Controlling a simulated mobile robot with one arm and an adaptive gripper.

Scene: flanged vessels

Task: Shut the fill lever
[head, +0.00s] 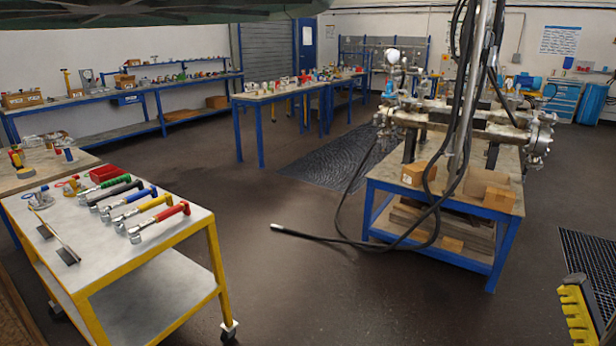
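A metal flanged vessel assembly (440,122) lies across supports on a blue-framed bench at the right. Its right end carries a bolted flange (541,133), and pipe fittings and valves crowd its left end. Small blue parts show among the fittings, but I cannot tell which part is the fill lever or how it is set. A vertical metal post and black hoses hide part of the assembly. My gripper is not recognisable in the head view.
A yellow-framed cart (150,285) with coloured-handled tools stands at the left front. A black hose (315,238) lies on the floor left of the vessel bench (495,213). A yellow toothed object (577,315) is at the lower right edge. The middle floor is mostly open.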

